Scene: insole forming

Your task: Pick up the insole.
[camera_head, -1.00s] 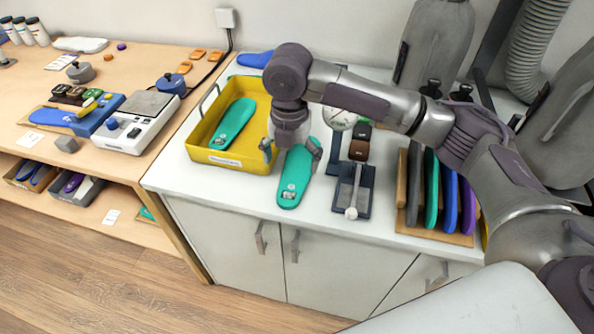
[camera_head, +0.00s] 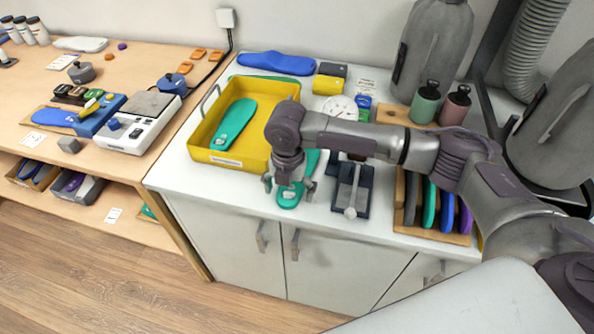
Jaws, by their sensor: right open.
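A teal insole (camera_head: 289,198) lies on the white counter, right of the yellow tray. My right gripper (camera_head: 289,189) is over it, fingers spread to either side of the insole, and hides its middle. I cannot tell whether the fingers touch it. Another teal insole (camera_head: 233,124) lies inside the yellow tray (camera_head: 205,156). My left gripper is not in view.
A dark press-like tool (camera_head: 352,190) stands just right of the gripper. A rack (camera_head: 435,235) of upright coloured insoles is farther right. A blue insole (camera_head: 276,63) lies behind the tray, and bottles (camera_head: 425,102) stand at the back right.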

